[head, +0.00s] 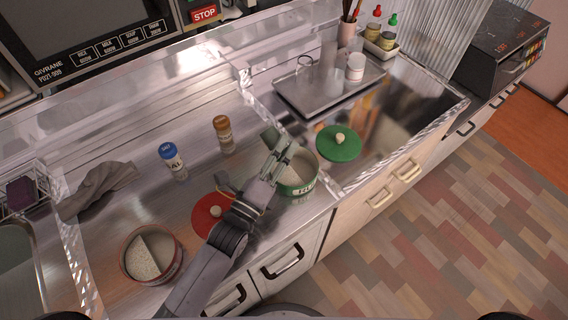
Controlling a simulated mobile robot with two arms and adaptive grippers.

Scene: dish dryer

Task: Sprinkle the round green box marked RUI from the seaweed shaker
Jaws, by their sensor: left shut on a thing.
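The round green box (304,187) stands open on the steel counter near its front edge, with pale contents inside. Lettering on its side is small and partly readable. My left gripper (279,152) is above the box's back-left rim. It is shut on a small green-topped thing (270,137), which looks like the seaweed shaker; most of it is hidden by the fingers. I cannot tell whether anything falls from it. My right gripper is not in view.
A green lid (345,151) lies right of the box, and a red lid (205,222) lies left. A round red box (173,267) holds pale grains. A blue-capped shaker (172,158) and a brown-capped shaker (224,136) stand behind. A metal tray (312,101) is at back right.

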